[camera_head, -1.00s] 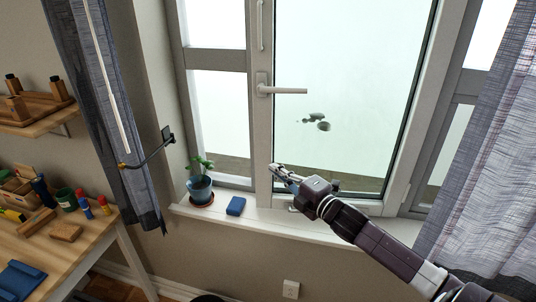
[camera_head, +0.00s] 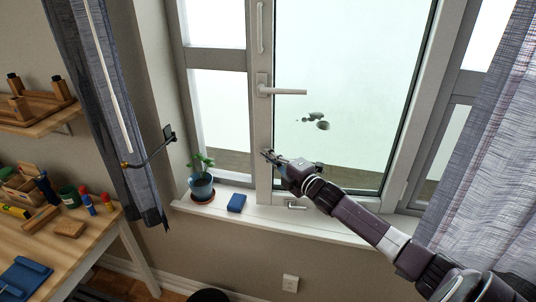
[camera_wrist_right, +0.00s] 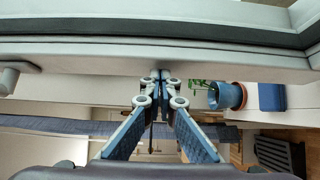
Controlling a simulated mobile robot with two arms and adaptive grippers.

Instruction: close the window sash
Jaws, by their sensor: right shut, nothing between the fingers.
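The window sash is a white frame around a large pane, with its left stile (camera_head: 263,125) and a light lever handle (camera_head: 290,91) on that stile. I cannot tell how far ajar the sash stands. My right gripper (camera_head: 266,155) is shut and empty, with its fingertips at the lower part of the left stile. In the right wrist view the closed fingertips (camera_wrist_right: 163,76) reach the edge of the white sash frame (camera_wrist_right: 120,52); whether they touch it is not clear. My left gripper is not in view.
On the sill stand a potted plant (camera_head: 201,185) and a blue block (camera_head: 236,203), left of and below my right gripper. A curtain (camera_head: 490,130) hangs at the right. A desk with small items (camera_head: 75,245) stands at the left.

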